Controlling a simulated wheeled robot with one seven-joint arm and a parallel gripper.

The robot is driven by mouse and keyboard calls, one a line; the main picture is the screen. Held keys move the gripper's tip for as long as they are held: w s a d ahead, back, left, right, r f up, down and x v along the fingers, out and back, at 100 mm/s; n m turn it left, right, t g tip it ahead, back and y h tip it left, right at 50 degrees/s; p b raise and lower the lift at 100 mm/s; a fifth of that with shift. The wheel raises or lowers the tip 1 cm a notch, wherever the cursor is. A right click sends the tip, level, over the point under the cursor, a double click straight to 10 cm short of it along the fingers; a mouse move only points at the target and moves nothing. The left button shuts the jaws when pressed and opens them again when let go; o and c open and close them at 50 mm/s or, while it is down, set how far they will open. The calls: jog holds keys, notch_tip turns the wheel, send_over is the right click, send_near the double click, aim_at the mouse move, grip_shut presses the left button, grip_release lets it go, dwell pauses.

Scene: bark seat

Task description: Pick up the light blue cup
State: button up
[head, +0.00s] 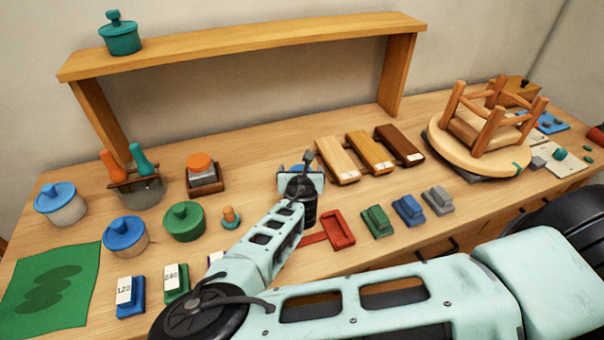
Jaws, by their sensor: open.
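My gripper (301,181) is over the middle of the bench, seen from behind and above, with its jaws open. A small patch of blue (297,168) shows just past it. Most of that thing is hidden behind my gripper, so I cannot tell whether it is the light blue cup or whether it lies between the fingers. No other plain light blue cup shows clearly. Two pots with blue lids stand at the left, one farther back (61,203) and one nearer (125,236).
A wooden shelf (250,46) spans the back, with a teal pot (121,36) on it. Wood samples (369,152) lie right of my gripper. A red tray (338,230) and small coloured blocks (408,209) lie in front. An upturned stool (486,128) stands at the right.

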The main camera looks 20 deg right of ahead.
jog(key=shift+w, duration=0.1)
jog(key=c, duration=1.1)
jog(key=shift+r, duration=0.1)
